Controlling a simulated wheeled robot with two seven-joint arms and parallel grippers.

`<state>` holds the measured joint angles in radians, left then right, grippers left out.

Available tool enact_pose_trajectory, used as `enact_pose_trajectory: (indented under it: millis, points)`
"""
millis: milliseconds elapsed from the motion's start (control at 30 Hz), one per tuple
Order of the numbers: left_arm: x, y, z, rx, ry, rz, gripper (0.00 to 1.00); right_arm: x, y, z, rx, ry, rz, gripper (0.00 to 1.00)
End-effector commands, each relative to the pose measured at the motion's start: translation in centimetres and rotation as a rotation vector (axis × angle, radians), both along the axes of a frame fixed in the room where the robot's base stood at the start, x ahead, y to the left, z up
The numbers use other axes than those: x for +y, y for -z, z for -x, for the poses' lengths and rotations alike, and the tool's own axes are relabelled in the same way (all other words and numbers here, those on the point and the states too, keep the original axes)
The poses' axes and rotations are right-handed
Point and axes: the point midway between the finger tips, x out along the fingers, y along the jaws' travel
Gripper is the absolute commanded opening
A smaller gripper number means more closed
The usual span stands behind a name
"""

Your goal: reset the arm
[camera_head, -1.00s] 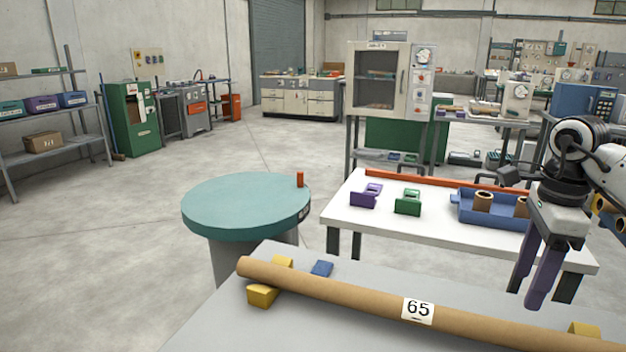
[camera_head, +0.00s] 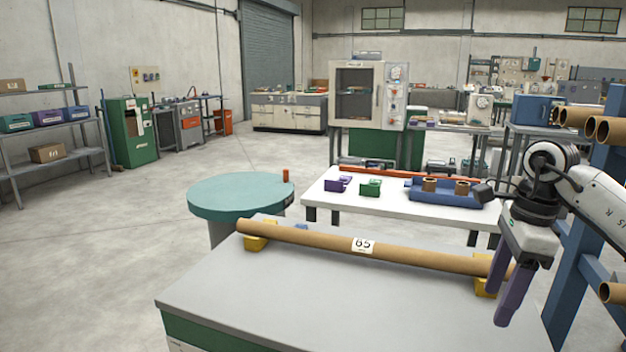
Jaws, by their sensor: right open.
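My right gripper (camera_head: 513,288) comes in from the right with its two purple fingers pointing down. It is open and I see nothing between its fingers. It hangs at the right end of a long brown cardboard tube (camera_head: 320,242) labelled 65, and covers part of that end. Whether it touches the tube I cannot tell. The tube lies across yellow supports (camera_head: 257,243) on a grey-topped bench (camera_head: 330,295). My left gripper is not in view.
A round teal table (camera_head: 238,194) with a small orange cylinder stands behind the bench. A white table (camera_head: 400,203) holds purple and green holders and a blue tray (camera_head: 445,193) with short tubes. A blue rack (camera_head: 592,225) with tubes stands at the right.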

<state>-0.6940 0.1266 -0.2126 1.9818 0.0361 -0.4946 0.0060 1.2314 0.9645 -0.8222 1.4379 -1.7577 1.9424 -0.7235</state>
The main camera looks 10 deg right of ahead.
Motion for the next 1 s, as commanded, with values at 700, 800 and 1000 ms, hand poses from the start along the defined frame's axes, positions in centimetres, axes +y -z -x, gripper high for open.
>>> enact_pose_trajectory:
  millis: [700, 800, 1000]
  points:
    - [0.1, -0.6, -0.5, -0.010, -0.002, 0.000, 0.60, 32.6, 6.4, 3.2, 0.191, 0.233, -1.195, 0.57]
    - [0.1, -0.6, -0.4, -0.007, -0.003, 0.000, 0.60, 35.5, 4.7, 3.3, 0.322, 0.490, -1.485, 0.57]
    - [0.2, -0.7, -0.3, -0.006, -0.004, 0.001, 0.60, 33.7, 6.2, 1.1, 0.646, 1.219, -1.904, 0.57]
